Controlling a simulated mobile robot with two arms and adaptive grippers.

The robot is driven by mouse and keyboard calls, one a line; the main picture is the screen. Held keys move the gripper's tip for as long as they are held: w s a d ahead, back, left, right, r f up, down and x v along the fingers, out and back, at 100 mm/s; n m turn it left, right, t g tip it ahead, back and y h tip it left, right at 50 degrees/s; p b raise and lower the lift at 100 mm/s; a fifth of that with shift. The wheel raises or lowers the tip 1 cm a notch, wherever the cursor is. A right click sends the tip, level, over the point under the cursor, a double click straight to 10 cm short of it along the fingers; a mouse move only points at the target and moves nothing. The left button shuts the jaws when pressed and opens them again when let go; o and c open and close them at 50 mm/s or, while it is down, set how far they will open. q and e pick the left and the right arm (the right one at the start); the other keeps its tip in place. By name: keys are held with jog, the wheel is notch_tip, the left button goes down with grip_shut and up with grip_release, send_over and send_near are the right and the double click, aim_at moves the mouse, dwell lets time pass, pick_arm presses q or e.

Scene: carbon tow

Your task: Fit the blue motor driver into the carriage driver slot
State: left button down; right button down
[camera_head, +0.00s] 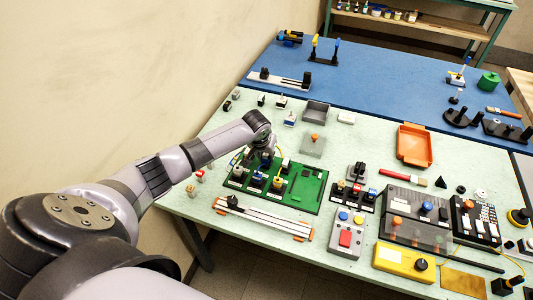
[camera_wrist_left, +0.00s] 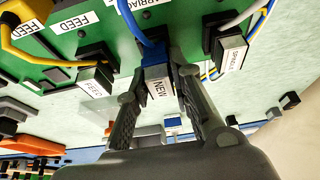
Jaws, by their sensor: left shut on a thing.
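In the left wrist view, the blue motor driver (camera_wrist_left: 155,52) has a white label reading NEW. My left gripper (camera_wrist_left: 158,65) is shut on it, one finger on each side. The driver is at the edge of the green board (camera_wrist_left: 110,35), close to the partly hidden CARRIAGE label (camera_wrist_left: 135,8). A blue cable runs past it there. I cannot tell whether the driver is seated in the slot. In the head view, my left gripper (camera_head: 264,156) is over the back left of the green board (camera_head: 312,202) and hides the driver. My right gripper is not in view.
A black driver labelled FEED (camera_wrist_left: 95,76) and one labelled SPINDLE (camera_wrist_left: 230,46) flank the held driver, with cables nearby. In the head view, a grey tray (camera_head: 316,112) and an orange tray (camera_head: 414,144) lie behind the board. A rail (camera_head: 262,216) lies in front.

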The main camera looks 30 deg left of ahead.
pick_arm(q)
jog(key=shift+f, duration=0.45)
jog(key=c, duration=1.3)
grip_release()
jog(key=shift+c, duration=0.2)
jog(key=v, duration=1.2)
jog(key=shift+s, duration=0.15)
